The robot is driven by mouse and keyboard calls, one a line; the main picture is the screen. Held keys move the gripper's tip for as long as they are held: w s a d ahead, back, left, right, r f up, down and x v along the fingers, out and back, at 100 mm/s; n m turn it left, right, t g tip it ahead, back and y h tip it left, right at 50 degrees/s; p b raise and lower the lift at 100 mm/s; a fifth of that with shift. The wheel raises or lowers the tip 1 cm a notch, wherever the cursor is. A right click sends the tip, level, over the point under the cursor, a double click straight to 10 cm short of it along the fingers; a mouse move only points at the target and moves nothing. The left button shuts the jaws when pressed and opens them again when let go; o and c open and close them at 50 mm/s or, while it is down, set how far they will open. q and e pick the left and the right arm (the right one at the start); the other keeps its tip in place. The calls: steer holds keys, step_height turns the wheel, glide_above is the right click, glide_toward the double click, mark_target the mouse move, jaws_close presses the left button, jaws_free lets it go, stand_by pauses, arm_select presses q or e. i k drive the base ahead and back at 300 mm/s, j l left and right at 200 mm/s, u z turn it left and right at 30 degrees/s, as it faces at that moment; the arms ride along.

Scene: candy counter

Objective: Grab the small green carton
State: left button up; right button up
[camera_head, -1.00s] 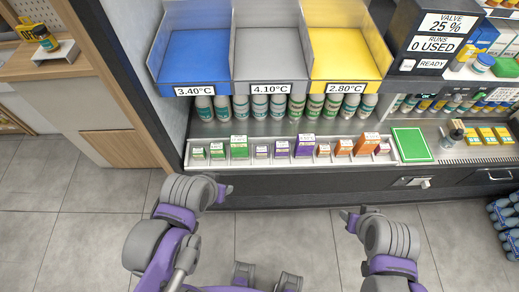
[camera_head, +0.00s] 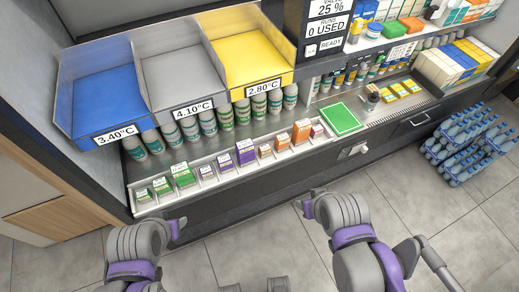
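Three green cartons stand at the left end of the long white tray (camera_head: 235,178) on the counter's front. They grow in size from left to right: the small green carton (camera_head: 143,196) at the far left, a medium one (camera_head: 162,187), and a large one (camera_head: 183,176). My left gripper (camera_head: 178,227) is below and right of the small carton in the picture, in front of the counter and apart from it. My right gripper (camera_head: 299,207) is further right, also in front of the counter. Neither visibly holds anything; their finger gaps are too small to judge.
Purple cartons (camera_head: 246,152) and orange cartons (camera_head: 301,132) fill the tray to the right. Several bottles (camera_head: 207,122) stand behind, under blue, grey and yellow bins. A green mat (camera_head: 341,119) lies right of the tray. Blue bottle packs (camera_head: 466,141) stand on the floor at right.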

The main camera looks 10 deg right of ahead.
mark_target(144, 196)
steer(key=u, duration=1.3)
